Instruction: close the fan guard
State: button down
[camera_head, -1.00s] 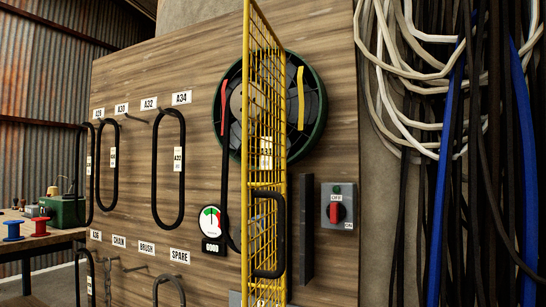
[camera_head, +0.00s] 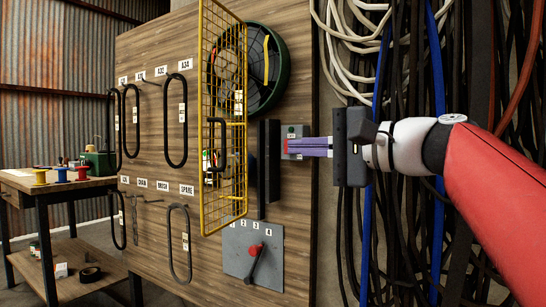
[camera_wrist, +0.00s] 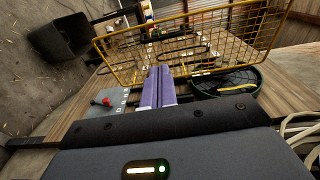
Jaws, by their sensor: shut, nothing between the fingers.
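The fan guard (camera_head: 207,190) is a yellow wire-mesh frame that stands out from the wooden board, open, in front of the fan. Its black handle (camera_head: 225,148) is on the near face. The fan (camera_head: 284,72) has a round dark green rim and is partly hidden by the mesh. My gripper (camera_head: 287,147) has its purple fingers together and empty, pointing left, to the right of the guard and apart from the handle. In the wrist view, the fingers (camera_wrist: 160,72) point toward the mesh of the guard (camera_wrist: 113,68), with the fan rim (camera_wrist: 240,92) to their right.
A grey switch box (camera_head: 292,130) is partly hidden behind my fingers. A black upright bar (camera_head: 269,165) is beside the guard. Below is a grey panel (camera_head: 236,240) with a red knob. Cables hang at right. A workbench (camera_head: 40,185) stands at left.

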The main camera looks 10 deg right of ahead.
jog(key=x, duration=1.4)
jog(key=shift+r+p, duration=0.2)
jog(key=shift+p, duration=0.1)
jog(key=shift+a, duration=0.15)
